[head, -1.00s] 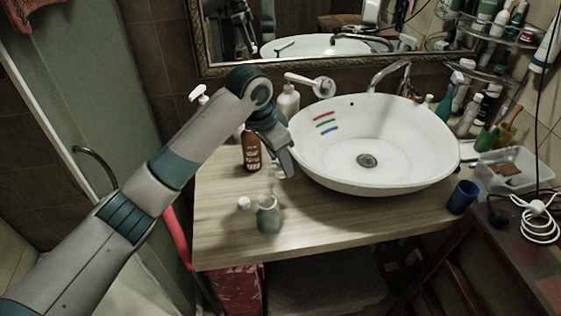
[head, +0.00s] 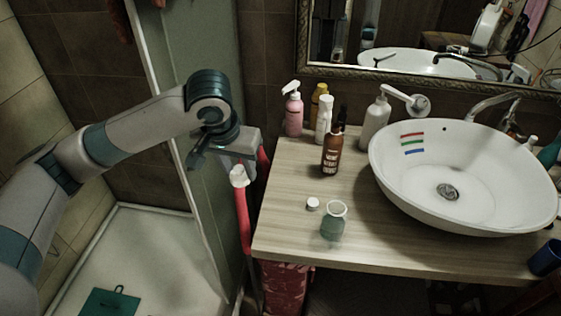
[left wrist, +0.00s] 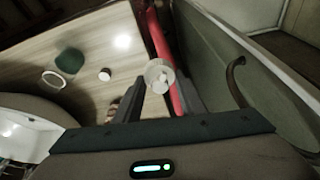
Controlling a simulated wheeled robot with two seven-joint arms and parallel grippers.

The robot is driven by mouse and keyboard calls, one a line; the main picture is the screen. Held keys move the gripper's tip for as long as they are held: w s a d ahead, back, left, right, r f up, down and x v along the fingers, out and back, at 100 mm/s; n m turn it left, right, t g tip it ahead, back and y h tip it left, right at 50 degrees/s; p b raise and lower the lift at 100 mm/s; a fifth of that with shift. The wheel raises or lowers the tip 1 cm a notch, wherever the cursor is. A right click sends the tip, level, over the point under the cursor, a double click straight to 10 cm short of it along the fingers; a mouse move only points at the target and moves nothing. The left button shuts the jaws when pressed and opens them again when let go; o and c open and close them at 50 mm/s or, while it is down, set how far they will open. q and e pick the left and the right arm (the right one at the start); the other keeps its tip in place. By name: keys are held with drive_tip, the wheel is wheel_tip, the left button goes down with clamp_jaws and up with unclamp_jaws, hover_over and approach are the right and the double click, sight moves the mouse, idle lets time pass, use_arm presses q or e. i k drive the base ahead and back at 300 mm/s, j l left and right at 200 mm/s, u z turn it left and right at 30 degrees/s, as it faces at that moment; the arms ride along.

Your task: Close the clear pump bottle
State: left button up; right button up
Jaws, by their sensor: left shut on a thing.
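The clear pump bottle (head: 333,224), greenish and see-through, stands upright near the counter's front edge in the head view. Its mouth is open with a pale rim. It also shows in the left wrist view (left wrist: 69,61). My left gripper (head: 237,163) is shut on a white pump head (head: 239,177), left of the counter in the head view and apart from the bottle. In the left wrist view the pump head (left wrist: 160,76) sits between the two fingers. A small white cap (head: 312,204) lies on the counter beside the bottle. My right gripper is not in view.
A brown bottle (head: 331,156) and several other bottles, including a pink pump bottle (head: 293,112), stand at the back left of the counter (head: 285,225). The white basin (head: 400,190) fills the right. A red pipe-like thing (head: 243,222) runs beside the counter's left edge.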

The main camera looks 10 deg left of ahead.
sight(335, 202)
drive_tip(key=k+j+z, duration=0.6)
drive_tip(key=j, duration=0.15)
drive_tip(key=k+j+z, duration=0.15)
drive_tip(key=j, duration=0.15)
